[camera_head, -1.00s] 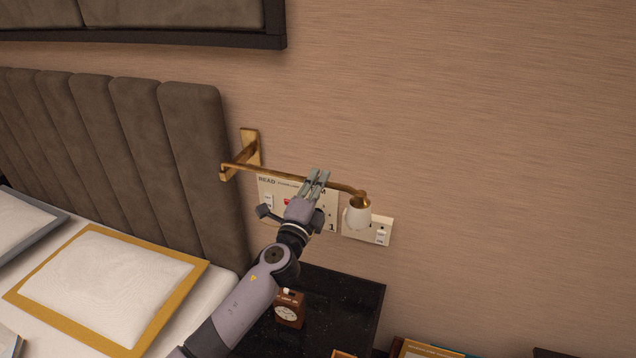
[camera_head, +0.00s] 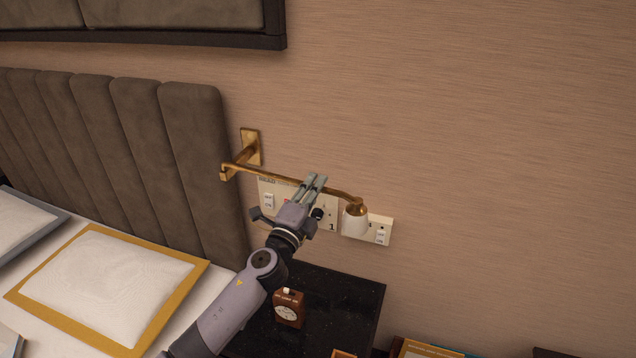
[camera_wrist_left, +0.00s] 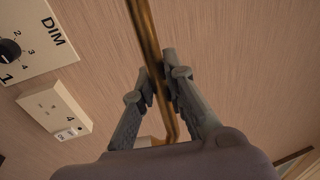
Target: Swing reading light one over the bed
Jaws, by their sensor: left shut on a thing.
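The arm stretches to the right, along the wall and away from the bed (camera_head: 62,244). My left gripper (camera_head: 314,184) is at the arm, nearer the shade end. In the left wrist view, its fingers (camera_wrist_left: 157,88) are shut on the brass rod (camera_wrist_left: 146,38), one on each side. The right gripper is not in view.
A switch panel (camera_head: 268,201) and a socket plate (camera_head: 381,236) are on the wall behind the light. The padded headboard (camera_head: 195,135) stands left of the bracket.

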